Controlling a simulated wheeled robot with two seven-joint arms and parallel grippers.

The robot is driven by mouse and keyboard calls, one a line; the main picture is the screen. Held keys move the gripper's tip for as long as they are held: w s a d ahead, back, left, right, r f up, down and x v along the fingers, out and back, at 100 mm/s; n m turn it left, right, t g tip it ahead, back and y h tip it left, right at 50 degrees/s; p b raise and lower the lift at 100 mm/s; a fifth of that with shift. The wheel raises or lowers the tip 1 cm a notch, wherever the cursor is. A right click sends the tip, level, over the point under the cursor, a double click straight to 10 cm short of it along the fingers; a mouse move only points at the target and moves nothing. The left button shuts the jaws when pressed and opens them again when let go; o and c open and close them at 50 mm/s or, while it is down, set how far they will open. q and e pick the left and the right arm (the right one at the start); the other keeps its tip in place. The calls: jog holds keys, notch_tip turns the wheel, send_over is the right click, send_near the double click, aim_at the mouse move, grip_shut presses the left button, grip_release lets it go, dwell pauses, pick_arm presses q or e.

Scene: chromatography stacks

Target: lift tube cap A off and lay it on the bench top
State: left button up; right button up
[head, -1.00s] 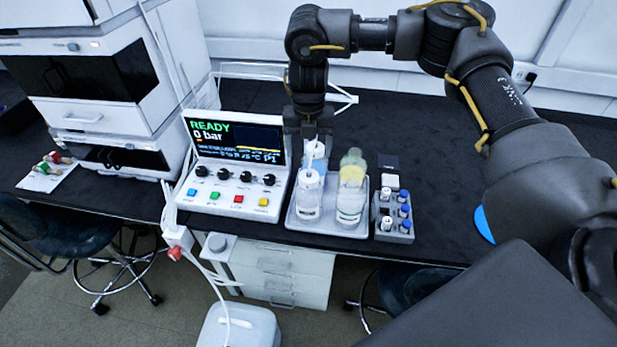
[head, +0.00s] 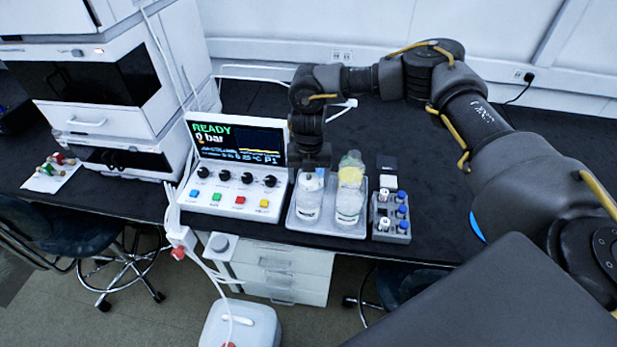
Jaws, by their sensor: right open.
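My right gripper (head: 312,168) points down over the left part of the grey tray. It is open, right at the white top of the clear bottle (head: 308,203); its dark body hides what lies behind. I cannot tell whether the fingers touch the top. A second bottle (head: 351,182) with a yellowish upper part stands beside it on the right. A grey rack (head: 391,237) to the right of the tray holds small vials with white and blue caps. My left gripper is not in view.
The grey tray (head: 330,229) sits near the front bench edge. A control box (head: 235,170) with knobs, buttons and a lit screen stands close on the left. The black bench top (head: 440,170) is bare right of the rack. A white instrument stack (head: 110,80) stands far left.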

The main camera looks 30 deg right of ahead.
jog(key=shift+c, duration=0.4)
jog(key=c, duration=1)
jog(key=shift+r, duration=0.15)
jog(key=shift+w+r+b, duration=0.1)
jog(key=shift+r+b, duration=0.15)
jog(key=shift+b, duration=0.15)
notch_tip(320, 180, up, 2)
jog(key=shift+r+b, duration=0.1)
jog(key=shift+b, duration=0.75)
jog(key=s+a+r, duration=0.4)
jog(key=a+r, duration=0.9)
jog(key=r, duration=0.1)
jog(key=shift+s+a, duration=0.15)
jog(key=shift+a, duration=0.05)
